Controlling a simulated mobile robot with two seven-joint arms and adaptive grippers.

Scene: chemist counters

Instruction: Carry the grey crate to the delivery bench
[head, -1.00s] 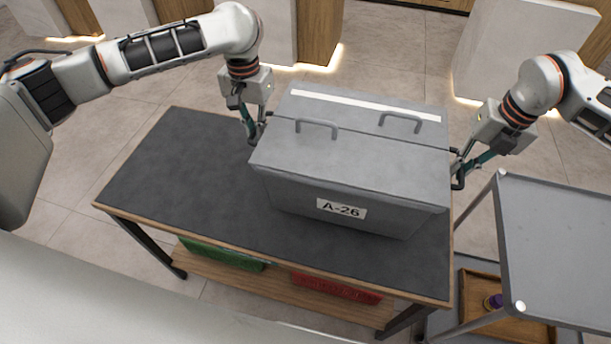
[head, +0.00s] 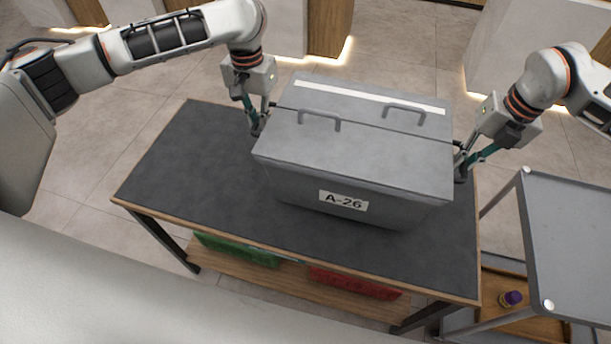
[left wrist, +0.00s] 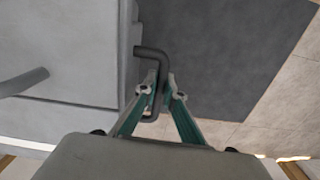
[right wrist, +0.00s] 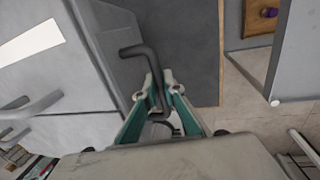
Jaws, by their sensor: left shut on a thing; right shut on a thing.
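The grey crate (head: 350,165) has a closed lid with two handles and an A-26 label on its front. It is over the right half of a dark-topped bench (head: 190,160); whether it touches the top cannot be told. My left gripper (head: 258,125) is at the crate's left side, shut on a dark bent side handle (left wrist: 152,62). My right gripper (head: 463,168) is at the crate's right side, shut on the matching side handle (right wrist: 140,52). The crate looks about level.
A grey trolley (head: 575,230) stands close to the bench's right end, with a purple-capped item (head: 510,298) on its lower shelf. Green (head: 238,250) and red (head: 353,283) bins sit under the bench. Lit white counters (head: 400,30) stand behind. The bench top's left half is bare.

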